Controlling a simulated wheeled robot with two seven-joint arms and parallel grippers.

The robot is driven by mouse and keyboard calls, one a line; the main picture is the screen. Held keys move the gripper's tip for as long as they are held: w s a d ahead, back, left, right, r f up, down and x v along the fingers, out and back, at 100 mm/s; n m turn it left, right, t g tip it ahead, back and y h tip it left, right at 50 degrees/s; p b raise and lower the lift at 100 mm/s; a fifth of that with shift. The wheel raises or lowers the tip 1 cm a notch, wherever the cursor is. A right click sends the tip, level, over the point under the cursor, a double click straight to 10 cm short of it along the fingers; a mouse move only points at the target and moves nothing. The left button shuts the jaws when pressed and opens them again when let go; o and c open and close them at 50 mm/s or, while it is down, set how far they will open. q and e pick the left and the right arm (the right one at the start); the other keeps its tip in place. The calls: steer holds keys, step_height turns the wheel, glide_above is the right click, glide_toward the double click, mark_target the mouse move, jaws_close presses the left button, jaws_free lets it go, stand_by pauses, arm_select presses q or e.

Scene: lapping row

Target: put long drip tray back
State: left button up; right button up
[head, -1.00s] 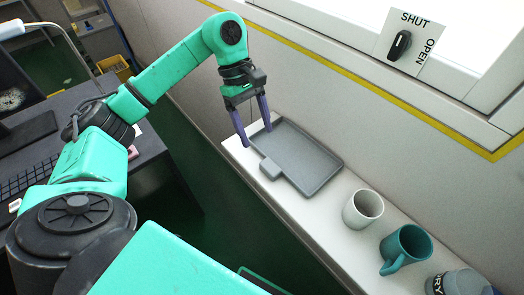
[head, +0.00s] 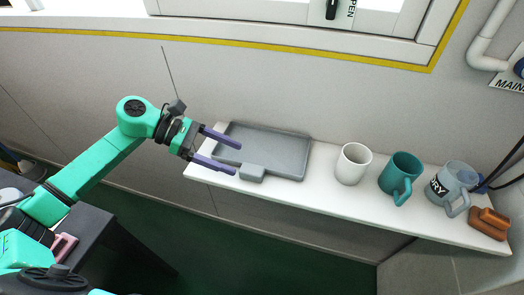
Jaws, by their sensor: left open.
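The long drip tray (head: 278,152) is a shallow grey rectangle with a raised rim and a block-like grip on its near side. It lies flat on the left part of the white shelf (head: 330,193). My left gripper (head: 238,158) is open, with its two purple fingers pointing right over the tray's left end. I cannot tell whether the fingers touch the tray. Nothing is between the fingers that I can make out. My right gripper is not in view.
On the shelf to the right stand a white cup (head: 353,164), a teal mug (head: 400,178), a grey lettered mug (head: 452,187) and a brown object (head: 489,223). The wall rises behind the shelf. A dark desk (head: 95,235) is at lower left.

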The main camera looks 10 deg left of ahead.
mark_target(256, 170)
arm_select(q)
steer(key=p+x, duration=0.1)
steer(key=x, duration=0.3)
steer(key=p+x, duration=0.1)
steer(key=x, duration=0.1)
steer(key=shift+s+d+f+p, duration=0.15)
steer(key=shift+s+p, duration=0.1)
steer(key=shift+p, duration=0.05)
steer(key=shift+d+f, duration=0.2)
steer(key=shift+f, duration=0.05)
steer(key=shift+a, duration=0.1)
steer(key=shift+c, duration=0.3)
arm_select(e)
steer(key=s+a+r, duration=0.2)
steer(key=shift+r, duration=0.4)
arm_select(q)
steer(key=c, duration=1)
jaws_close()
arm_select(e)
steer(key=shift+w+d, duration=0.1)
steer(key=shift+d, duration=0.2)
